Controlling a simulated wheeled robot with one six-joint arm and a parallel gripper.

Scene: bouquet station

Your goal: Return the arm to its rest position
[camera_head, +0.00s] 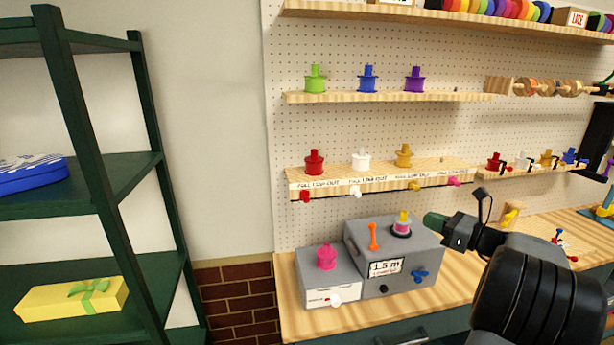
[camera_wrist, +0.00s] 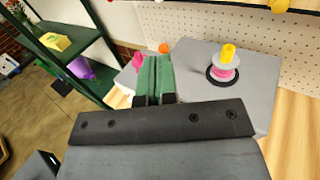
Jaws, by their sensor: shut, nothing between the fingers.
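My gripper (camera_head: 436,222) is at the end of my dark arm, which reaches in from the lower right in the head view. Its green fingers also show in the wrist view (camera_wrist: 153,78), pressed together with nothing between them. It is beside the larger grey box (camera_head: 405,270) labelled "1.5 m". On that box a spool with a yellow top (camera_head: 402,224) sits on a black disc. The spool shows in the wrist view (camera_wrist: 224,66) to the right of the fingers, apart from them.
A smaller grey box (camera_head: 322,290) with a pink spool (camera_head: 326,257) stands on the wooden bench (camera_head: 292,312). An orange peg (camera_head: 373,238) stands on the larger box. Spool shelves (camera_head: 380,180) hang on the pegboard. A dark green rack (camera_head: 80,150) stands left.

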